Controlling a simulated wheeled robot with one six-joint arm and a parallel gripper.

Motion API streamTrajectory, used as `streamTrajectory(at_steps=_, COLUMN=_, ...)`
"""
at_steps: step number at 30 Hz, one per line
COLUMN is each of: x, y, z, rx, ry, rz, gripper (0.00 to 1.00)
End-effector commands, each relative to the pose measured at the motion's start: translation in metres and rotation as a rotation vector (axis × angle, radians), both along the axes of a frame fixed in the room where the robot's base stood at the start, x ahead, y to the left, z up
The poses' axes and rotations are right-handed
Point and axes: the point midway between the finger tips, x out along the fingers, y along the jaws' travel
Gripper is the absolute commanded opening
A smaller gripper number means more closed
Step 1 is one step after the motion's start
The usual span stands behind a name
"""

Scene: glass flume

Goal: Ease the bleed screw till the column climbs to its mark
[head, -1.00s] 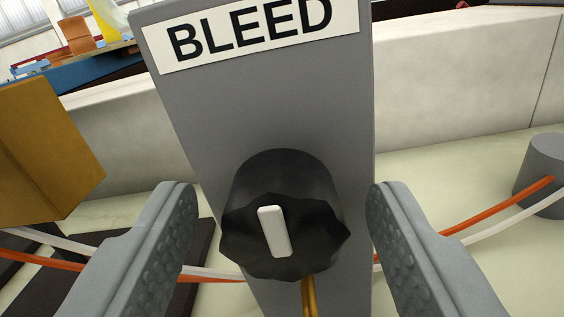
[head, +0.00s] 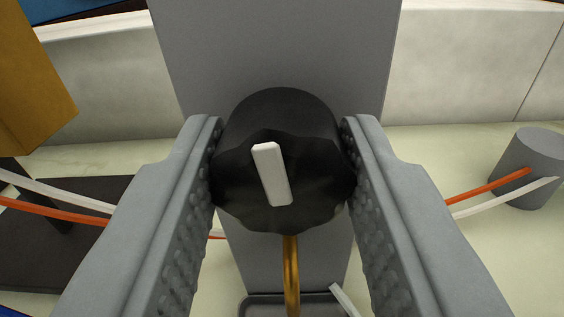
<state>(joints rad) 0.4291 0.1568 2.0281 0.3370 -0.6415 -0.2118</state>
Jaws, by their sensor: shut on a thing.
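The bleed screw (head: 238,195) is a black scalloped knob with a white pointer bar (head: 271,174) on its face. The bar leans slightly, its top to the left. The knob stands out from a grey upright panel (head: 275,45). My gripper (head: 283,165) is shut on the knob, one ribbed finger on its left side and one on its right. A brass-coloured tube (head: 291,275) runs down from below the knob. The column and its mark are not in view.
A grey tray (head: 265,303) lies under the tube. Orange and white hoses (head: 480,192) run to a grey cylinder (head: 527,168) at right and leave the view at left. An ochre block (head: 32,85) stands at upper left. A pale wall (head: 460,65) runs behind.

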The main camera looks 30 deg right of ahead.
Motion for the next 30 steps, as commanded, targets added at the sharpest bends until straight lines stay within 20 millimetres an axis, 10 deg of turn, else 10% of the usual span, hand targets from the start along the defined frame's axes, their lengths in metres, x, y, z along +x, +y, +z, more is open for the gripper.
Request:
streamTrajectory(at_steps=19, x=0.0001, y=0.0003, z=0.0001, rx=-0.16, ry=0.116, rz=0.0, gripper=0.12)
streamTrajectory(at_steps=20, x=0.0001, y=0.0003, z=0.0001, rx=-0.16, ry=0.116, rz=0.0, gripper=0.38)
streamTrajectory(at_steps=22, x=0.0001, y=0.0003, z=0.0001, rx=-0.16, ry=0.116, rz=0.0, gripper=0.52)
streamTrajectory(at_steps=30, x=0.0, y=0.0003, z=0.0001, rx=-0.159, ry=0.116, rz=0.0, gripper=0.56)
